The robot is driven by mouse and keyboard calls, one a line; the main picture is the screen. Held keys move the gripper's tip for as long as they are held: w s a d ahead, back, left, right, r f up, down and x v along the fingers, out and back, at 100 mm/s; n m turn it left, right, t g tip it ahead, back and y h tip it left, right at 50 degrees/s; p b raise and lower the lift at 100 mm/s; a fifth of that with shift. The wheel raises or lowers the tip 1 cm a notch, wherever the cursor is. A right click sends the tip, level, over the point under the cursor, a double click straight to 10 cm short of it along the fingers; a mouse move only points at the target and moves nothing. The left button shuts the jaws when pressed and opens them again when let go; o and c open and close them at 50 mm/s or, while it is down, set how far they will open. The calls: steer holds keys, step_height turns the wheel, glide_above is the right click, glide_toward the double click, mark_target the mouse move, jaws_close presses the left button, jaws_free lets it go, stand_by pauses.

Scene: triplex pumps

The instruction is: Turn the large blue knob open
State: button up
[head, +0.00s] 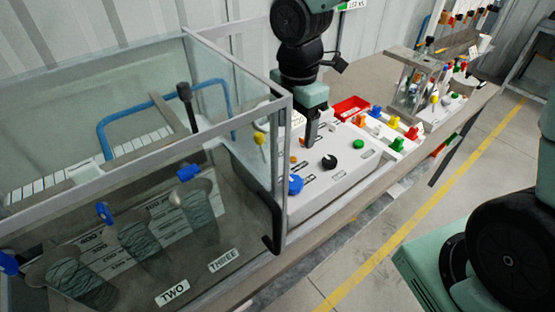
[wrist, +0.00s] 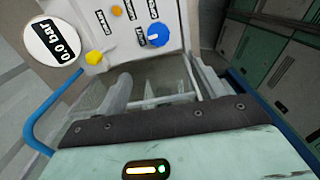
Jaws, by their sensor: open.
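The large blue knob (head: 295,184) sits on the white sloped control panel (head: 325,178), near the panel's left end beside the glass case. It also shows in the wrist view (wrist: 159,36), with a white pointer mark on its face, near the top middle. My gripper (head: 311,142) hangs fingers-down above the back part of the panel, behind and slightly right of the blue knob in the head view. It is open and empty, apart from the knob. In the wrist view the gripper's body (wrist: 180,150) fills the bottom, and the knob lies beyond the fingers.
A glass case (head: 285,150) with a metal frame stands close left of the panel. Black (head: 329,161) and green (head: 358,144) knobs share the panel. A red tray (head: 351,107) lies behind it. A round gauge (wrist: 52,45) reads 0.0 bar; a yellow knob (wrist: 94,57) is near it.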

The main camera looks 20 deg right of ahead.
mark_target(292, 182)
step_height(292, 182, down, 17)
steer(key=shift+w+f+p, duration=0.1)
steer(key=shift+f+p, duration=0.05)
steer(key=shift+p, duration=0.3)
steer(key=c, duration=1)
